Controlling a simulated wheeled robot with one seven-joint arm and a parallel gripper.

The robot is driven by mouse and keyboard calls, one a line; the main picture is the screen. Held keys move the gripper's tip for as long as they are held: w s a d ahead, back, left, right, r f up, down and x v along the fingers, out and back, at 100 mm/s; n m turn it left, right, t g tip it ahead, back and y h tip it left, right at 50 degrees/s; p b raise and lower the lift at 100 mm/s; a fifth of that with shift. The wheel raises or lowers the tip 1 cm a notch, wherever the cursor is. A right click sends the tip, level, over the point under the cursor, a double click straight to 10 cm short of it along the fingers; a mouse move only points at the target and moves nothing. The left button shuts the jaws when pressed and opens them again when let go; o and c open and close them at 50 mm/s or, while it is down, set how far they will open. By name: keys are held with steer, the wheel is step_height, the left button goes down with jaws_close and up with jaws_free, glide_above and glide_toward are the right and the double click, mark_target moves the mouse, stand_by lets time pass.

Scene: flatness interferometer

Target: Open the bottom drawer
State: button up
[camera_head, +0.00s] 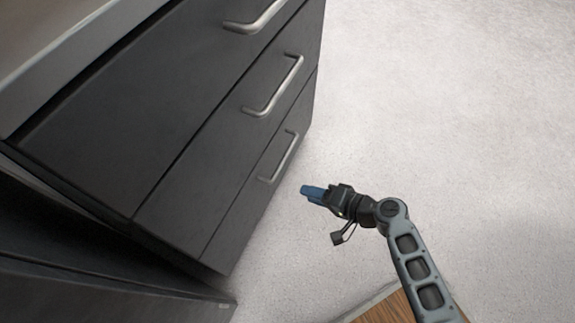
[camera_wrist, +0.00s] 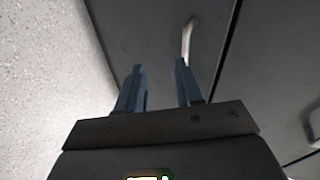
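The bottom drawer (camera_head: 240,207) is the lowest dark grey front of the cabinet, nearest the floor. It looks flush with the other fronts. Its silver bar handle (camera_head: 280,158) is free. My gripper (camera_head: 307,191), with blue fingers, is just right of and below this handle in the head view, apart from it. In the wrist view my gripper (camera_wrist: 160,66) has its two fingers spread with nothing between them. The handle (camera_wrist: 187,40) shows beyond the tip of the right finger, its lower part close to or behind that finger; the drawer front (camera_wrist: 145,35) fills the middle.
The middle drawer handle (camera_head: 275,87) and top drawer handle (camera_head: 256,16) stick out above. Another handle (camera_wrist: 311,122) shows at the right edge of the wrist view. Pale floor (camera_head: 440,110) is clear in front of the cabinet. A dark low body (camera_head: 110,275) stands at lower left.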

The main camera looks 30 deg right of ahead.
mark_target(286, 154)
steer(key=w+d+t+y+b, duration=0.2)
steer(key=w+d+y+b, duration=0.15)
steer(key=w, duration=0.55)
steer(key=shift+m+h, duration=0.25)
steer(key=shift+m, duration=0.15)
steer(key=shift+w+d+b+x, duration=0.15)
steer(key=shift+b+x, duration=0.45)
steer(key=shift+x, duration=1.2)
steer(key=shift+w+d+b+x, duration=0.15)
steer(key=shift+b+x, duration=0.45)
steer(key=shift+x, duration=1.2)
steer(key=shift+s, duration=0.1)
jaws_close()
steer(key=shift+f, duration=0.1)
